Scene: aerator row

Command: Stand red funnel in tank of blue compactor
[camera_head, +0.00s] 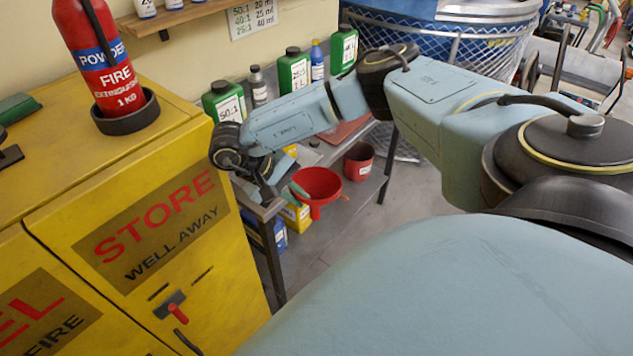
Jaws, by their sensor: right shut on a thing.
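The red funnel (322,180) is left of centre, in front of the bench, with its wide mouth up and its spout downward. My right gripper (283,188) is at the funnel's left rim and is shut on it; the fingertips are small and partly hidden. My right arm reaches across from the right. My left gripper is not in view. I cannot make out a blue compactor or its tank for certain.
A yellow cabinet (225,270) fills the left, with a red fire extinguisher (100,65) on top. Green bottles (295,72) stand on the bench behind my arm. A red pot (358,161) is right of the funnel. A blue mesh-sided container (390,30) stands at the back.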

